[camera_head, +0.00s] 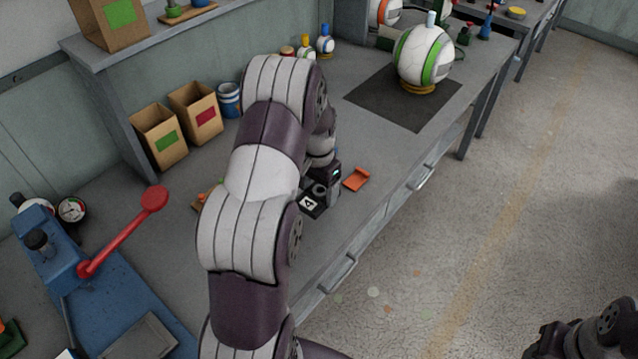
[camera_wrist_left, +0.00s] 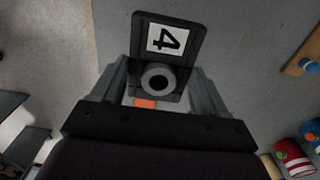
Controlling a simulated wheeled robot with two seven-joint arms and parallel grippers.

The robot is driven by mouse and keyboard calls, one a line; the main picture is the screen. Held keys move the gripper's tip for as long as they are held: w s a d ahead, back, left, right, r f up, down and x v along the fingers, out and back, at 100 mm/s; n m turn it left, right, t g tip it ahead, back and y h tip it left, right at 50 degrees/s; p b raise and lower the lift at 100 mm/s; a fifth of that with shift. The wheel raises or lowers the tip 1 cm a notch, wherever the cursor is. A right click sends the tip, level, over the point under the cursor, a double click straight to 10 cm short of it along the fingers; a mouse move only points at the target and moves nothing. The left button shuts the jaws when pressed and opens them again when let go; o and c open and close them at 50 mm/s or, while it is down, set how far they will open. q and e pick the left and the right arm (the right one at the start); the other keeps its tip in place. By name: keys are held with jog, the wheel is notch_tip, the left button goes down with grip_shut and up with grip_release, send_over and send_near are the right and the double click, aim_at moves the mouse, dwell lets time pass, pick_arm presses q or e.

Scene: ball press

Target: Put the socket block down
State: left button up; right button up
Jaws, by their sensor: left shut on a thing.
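The socket block (camera_wrist_left: 163,60) is a dark plate with a white label "4" and a grey ring socket. In the left wrist view it sits between the two fingers of my left gripper (camera_wrist_left: 155,88), which is shut on it. In the head view the block (camera_head: 311,202) shows low at the bench's front part, below my left gripper (camera_head: 322,190), partly hidden by my arm. I cannot tell whether it touches the bench top. My right gripper (camera_head: 565,342) is at the lower right corner, away from the bench, its jaws unclear.
An orange piece (camera_head: 356,179) lies on the bench just right of the block. A blue press (camera_head: 85,290) with a red lever stands at left. Cardboard boxes (camera_head: 160,137) stand at the back. A dark mat (camera_head: 390,102) bears a white-green ball (camera_head: 424,56).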

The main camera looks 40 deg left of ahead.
aim_at(312, 187)
pick_arm(q)
jog(key=shift+w+a+f, duration=0.2)
jog(key=shift+a+f, duration=0.25)
jog(key=shift+a, duration=0.2)
jog(key=shift+w+a+f, duration=0.2)
jog(key=shift+a+f, duration=0.2)
jog(key=shift+a, duration=0.2)
jog(key=f, duration=0.3)
jog(key=shift+s+d+f+p, duration=0.1)
jog(key=shift+s+f+p, duration=0.1)
jog(key=shift+p, duration=0.15)
jog(key=shift+w+f, duration=0.2)
jog(key=shift+f, duration=0.1)
jog(key=shift+s+f, duration=0.1)
jog(key=o, duration=1.1)
notch_tip(312, 187, up, 12)
jog(key=shift+d+r+b, duration=0.1)
jog(key=shift+b, duration=0.4)
jog(key=s+d+r+t, duration=0.1)
jog(key=s+d+r, duration=0.1)
jog(key=s+d, duration=1.3)
jog(key=d, duration=0.3)
jog(key=shift+s+d+n, duration=0.15)
jog(key=shift+d+n, duration=0.25)
